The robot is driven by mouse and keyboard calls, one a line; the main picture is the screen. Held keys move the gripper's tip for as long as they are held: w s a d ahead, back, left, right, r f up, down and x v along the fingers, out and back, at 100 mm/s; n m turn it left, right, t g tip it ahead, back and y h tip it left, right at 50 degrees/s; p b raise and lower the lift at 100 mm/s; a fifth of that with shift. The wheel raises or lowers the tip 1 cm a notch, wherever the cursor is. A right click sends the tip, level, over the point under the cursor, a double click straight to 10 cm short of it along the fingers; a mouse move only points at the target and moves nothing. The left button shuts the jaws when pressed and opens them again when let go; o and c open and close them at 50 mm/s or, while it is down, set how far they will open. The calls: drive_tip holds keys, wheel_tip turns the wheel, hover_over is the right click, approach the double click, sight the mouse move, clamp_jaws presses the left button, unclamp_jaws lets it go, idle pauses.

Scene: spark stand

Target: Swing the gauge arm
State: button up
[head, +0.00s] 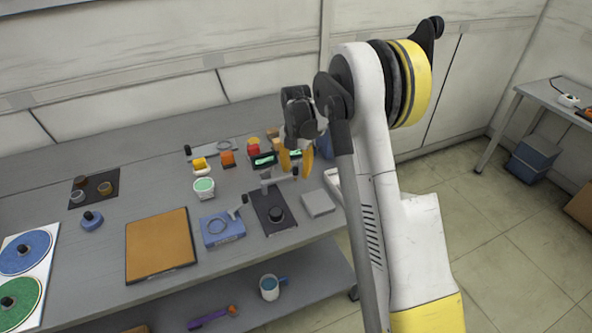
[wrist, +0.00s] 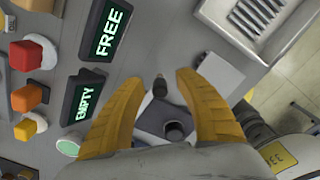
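My gripper (head: 296,160) hangs over the bench with its yellow fingers apart and nothing between them. The knob (wrist: 174,131) also shows between the fingers in the wrist view. A blue block (head: 222,228) with a ring and a small black-knobbed lever (head: 238,208) stands left of the plate.
A green-topped cup (head: 204,189), an orange-brown board (head: 160,245) and a light grey block (head: 318,204) are on the bench. A mug (head: 269,288) is on the shelf below.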

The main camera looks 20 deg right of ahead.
drive_tip(key=shift+r, duration=0.1)
wheel_tip(320, 180, up, 12)
idle(0.5)
idle(0.4)
drive_tip(key=s+a+r+m+t, duration=0.2)
drive_tip(key=s+a+r+m, duration=0.1)
drive_tip(key=s+r+m, duration=0.3)
drive_tip(key=s+a+r+m+t, duration=0.1)
drive_tip(key=s+a+r+m, duration=0.2)
drive_tip(key=s+m, duration=0.3)
drive_tip(key=s+a+f+m+t, duration=0.2)
drive_tip(key=s+m, duration=0.5)
drive_tip(key=s, duration=0.2)
drive_tip(key=s+a+f+m+t+b, duration=0.1)
drive_tip(key=s+a+m+t, duration=0.1)
drive_tip(key=s+m, duration=0.5)
drive_tip(key=shift+s+a+f, duration=0.2)
drive_tip(key=shift+s+f, duration=0.15)
drive_tip(key=shift+s, duration=0.65)
